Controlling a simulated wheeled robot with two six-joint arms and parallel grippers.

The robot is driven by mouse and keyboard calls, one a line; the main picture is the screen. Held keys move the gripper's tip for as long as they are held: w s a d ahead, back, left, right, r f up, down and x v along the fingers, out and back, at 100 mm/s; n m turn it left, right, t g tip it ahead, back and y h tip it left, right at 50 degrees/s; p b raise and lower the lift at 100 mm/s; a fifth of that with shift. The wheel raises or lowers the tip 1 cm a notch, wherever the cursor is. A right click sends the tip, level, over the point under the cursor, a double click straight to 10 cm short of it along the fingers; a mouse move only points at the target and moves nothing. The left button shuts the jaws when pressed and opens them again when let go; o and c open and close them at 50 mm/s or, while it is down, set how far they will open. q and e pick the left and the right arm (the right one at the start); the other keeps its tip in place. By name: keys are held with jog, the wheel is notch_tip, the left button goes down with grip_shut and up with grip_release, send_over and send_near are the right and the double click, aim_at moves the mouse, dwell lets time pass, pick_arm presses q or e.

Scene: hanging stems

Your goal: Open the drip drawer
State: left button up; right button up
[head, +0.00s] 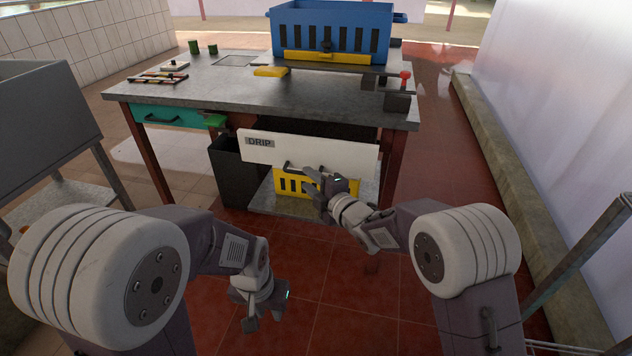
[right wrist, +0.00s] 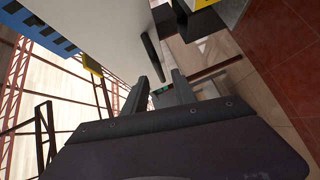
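The drip drawer has a wide white front (head: 345,152) with a grey DRIP label, below the grey workbench top. A dark bar handle (head: 292,168) is on the lower part of this front; a dark bar that looks like it also shows in the right wrist view (right wrist: 152,50). My right gripper (head: 318,188) is just in front of the handle, its fingers apart. In the right wrist view its two fingers (right wrist: 162,92) are spread with the bar ahead of them, apparently not gripped. My left gripper (head: 267,308) hangs low over the red floor, away from the drawer, and looks open.
The workbench (head: 250,95) carries a blue crate (head: 333,35) at the back. A teal drawer (head: 170,117) is at its left. A black bin (head: 238,175) and a yellow crate (head: 345,183) stand below. The red floor in front is clear.

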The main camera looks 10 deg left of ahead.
jog(key=v, duration=0.3)
jog(key=shift+s+d+p, duration=0.2)
jog(key=shift+s+p, duration=0.05)
jog(key=shift+p, duration=0.1)
